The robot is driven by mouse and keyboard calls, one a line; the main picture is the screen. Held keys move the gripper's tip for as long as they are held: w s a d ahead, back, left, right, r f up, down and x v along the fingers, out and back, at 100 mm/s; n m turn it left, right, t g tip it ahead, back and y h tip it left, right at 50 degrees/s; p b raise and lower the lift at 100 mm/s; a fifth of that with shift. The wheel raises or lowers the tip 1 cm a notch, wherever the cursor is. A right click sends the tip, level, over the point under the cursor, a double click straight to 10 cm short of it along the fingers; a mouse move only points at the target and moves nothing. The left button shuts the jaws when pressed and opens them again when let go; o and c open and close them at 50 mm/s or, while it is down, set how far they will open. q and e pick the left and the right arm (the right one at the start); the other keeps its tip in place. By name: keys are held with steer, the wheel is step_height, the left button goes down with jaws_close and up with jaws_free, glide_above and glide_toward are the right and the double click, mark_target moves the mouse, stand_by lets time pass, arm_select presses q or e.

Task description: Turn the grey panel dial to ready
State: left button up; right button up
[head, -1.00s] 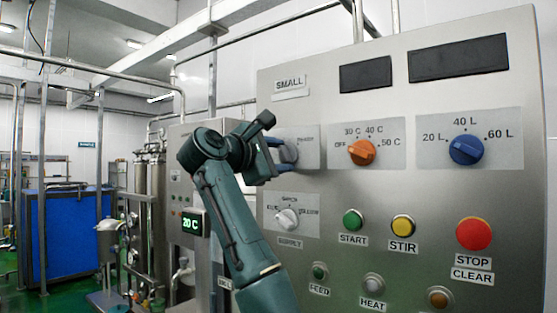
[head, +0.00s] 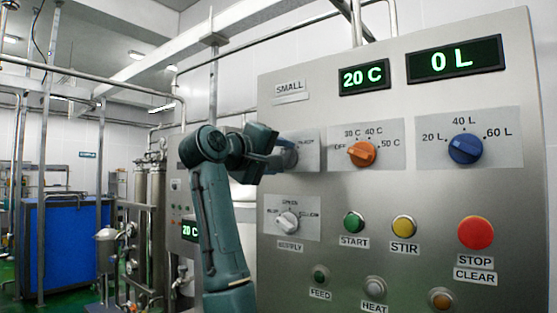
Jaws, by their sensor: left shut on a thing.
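The grey panel dial (head: 290,156) is at the upper left of the steel control panel (head: 350,280), on a pale plate (head: 308,150) whose label is partly readable at its right. My left gripper (head: 280,156) reaches it from the left and is shut on the dial. My gripper and wrist hide the left part of the plate, so I cannot clearly see the dial's pointer. Two displays above are lit: one reads 20 C (head: 364,78), the other reads 0 L (head: 455,61). My right gripper is not in view.
An orange dial (head: 362,153) and a blue dial (head: 465,149) are to the right. A white dial (head: 287,222) is below. Green START (head: 354,222), yellow STIR (head: 404,227) and red STOP (head: 475,232) buttons line the panel. Pipes and a blue tank (head: 60,243) stand behind at left.

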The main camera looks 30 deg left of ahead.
arm_select(q)
steer(key=m, duration=0.3)
steer(key=shift+m, duration=0.4)
stand_by(0.4)
steer(key=o, duration=0.8)
steer(key=shift+o, duration=0.2)
steer(key=shift+r, duration=0.1)
steer(key=shift+s, duration=0.15)
